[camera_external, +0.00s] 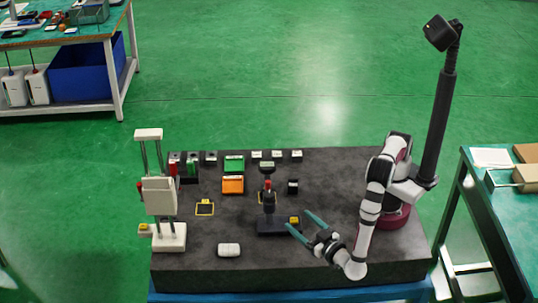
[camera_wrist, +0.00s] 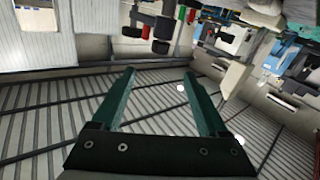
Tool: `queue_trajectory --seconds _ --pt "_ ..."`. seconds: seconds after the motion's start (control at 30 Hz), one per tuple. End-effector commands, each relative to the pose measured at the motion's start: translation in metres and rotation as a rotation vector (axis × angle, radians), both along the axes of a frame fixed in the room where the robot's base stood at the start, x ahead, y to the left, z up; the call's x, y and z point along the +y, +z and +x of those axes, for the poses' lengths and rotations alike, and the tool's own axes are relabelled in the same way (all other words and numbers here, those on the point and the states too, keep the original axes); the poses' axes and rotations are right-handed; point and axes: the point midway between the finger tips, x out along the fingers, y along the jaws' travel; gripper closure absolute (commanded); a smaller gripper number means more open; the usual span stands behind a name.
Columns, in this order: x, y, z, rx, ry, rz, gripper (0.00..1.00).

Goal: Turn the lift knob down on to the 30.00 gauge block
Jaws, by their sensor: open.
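My gripper (camera_external: 297,219) is open and empty, its two teal fingers spread at the front right of the dark slab, close to a small black stand (camera_external: 278,227). The stand has a post with a red top and a yellow-topped piece (camera_external: 294,219) at its right end, near the fingertips; I cannot tell whether they touch. The wrist view shows the fingers (camera_wrist: 168,85) apart with nothing between them. A white column device (camera_external: 160,197) stands at the left, with a red part at its left side. I cannot tell which part is the lift knob or which piece is the 30.00 block.
Green (camera_external: 234,164) and orange (camera_external: 232,185) trays lie mid-slab, with several small blocks along the back. A yellow-framed square (camera_external: 205,208) and a white rounded object (camera_external: 229,250) lie nearer the front.

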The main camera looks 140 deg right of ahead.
Motion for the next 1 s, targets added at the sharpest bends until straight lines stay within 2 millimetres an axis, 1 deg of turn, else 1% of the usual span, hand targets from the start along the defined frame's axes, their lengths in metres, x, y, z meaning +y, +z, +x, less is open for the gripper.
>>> queue_trajectory --seconds 0.07,0.17,0.27,0.4,0.5,0.6,0.7,0.83,1.0 --pt "0.002 0.000 -0.002 -0.082 0.016 -0.010 0.23" --pt "-0.006 0.000 -0.004 -0.117 0.016 -0.016 0.23" --pt "-0.029 0.000 -0.008 -0.116 0.013 -0.015 0.23" --pt "-0.072 0.000 -0.015 -0.115 0.010 -0.015 0.23" --pt "-0.101 0.000 -0.019 -0.116 0.011 -0.015 0.23" --pt "-0.124 0.000 -0.022 -0.117 0.013 -0.014 0.23" --pt "-0.140 0.000 -0.024 -0.117 0.014 -0.015 0.23" --pt "-0.151 0.000 -0.025 -0.117 0.016 -0.015 0.23" --pt "-0.154 0.000 -0.025 -0.117 0.017 -0.015 0.23"
